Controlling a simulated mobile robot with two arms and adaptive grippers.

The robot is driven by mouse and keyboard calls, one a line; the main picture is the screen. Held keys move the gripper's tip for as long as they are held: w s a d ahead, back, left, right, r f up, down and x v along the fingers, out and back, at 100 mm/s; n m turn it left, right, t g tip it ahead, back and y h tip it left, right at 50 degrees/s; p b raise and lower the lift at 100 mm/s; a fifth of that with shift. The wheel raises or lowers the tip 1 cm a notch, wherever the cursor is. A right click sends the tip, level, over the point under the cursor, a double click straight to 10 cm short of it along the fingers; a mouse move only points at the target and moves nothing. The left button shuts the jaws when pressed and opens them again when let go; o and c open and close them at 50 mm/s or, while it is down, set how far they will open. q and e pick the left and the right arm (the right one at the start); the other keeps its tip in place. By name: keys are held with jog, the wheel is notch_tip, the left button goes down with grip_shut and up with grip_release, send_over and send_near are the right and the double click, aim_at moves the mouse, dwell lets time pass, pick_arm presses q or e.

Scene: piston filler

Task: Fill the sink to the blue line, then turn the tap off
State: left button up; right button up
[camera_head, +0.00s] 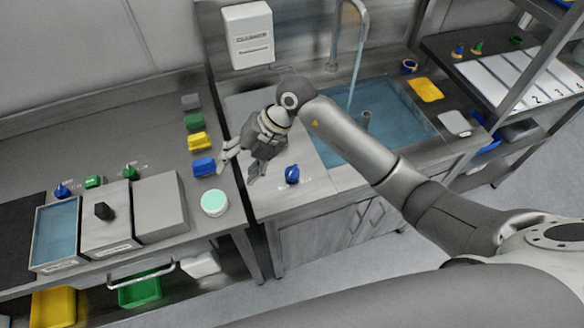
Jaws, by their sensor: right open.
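The sink (330,155) is set in the steel counter right of centre. Bluish water (395,110) lies in it around an upright grey pipe. The tap (336,45) arches over the back of the sink, and a thin stream of water (356,75) falls from its spout. A blue knob (292,174) stands on the counter front, left of the basin. I cannot make out the blue line. My right gripper (238,172) is open and empty, left of the blue knob and apart from it. My right arm crosses in front of part of the sink. My left gripper is not in view.
A white box (248,35) hangs on the wall behind. Grey, green, yellow and blue blocks (203,167) line the left counter's edge, near a mint-topped round container (214,203). A shelf rack (520,75) stands at far right.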

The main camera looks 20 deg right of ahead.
aim_at(292, 172)
jog(key=w+d+m+h, duration=0.2)
jog(key=d+h, duration=0.5)
jog(key=d, duration=0.6)
jog(key=shift+g, duration=0.3)
notch_tip(292, 172, down, 11)
jog(key=p, duration=0.2)
jog(key=shift+w+d+f+p, duration=0.1)
jog(key=shift+w+f+p, duration=0.05)
jog(key=shift+p, duration=0.2)
jog(key=shift+c, duration=0.5)
jog(key=c, duration=0.9)
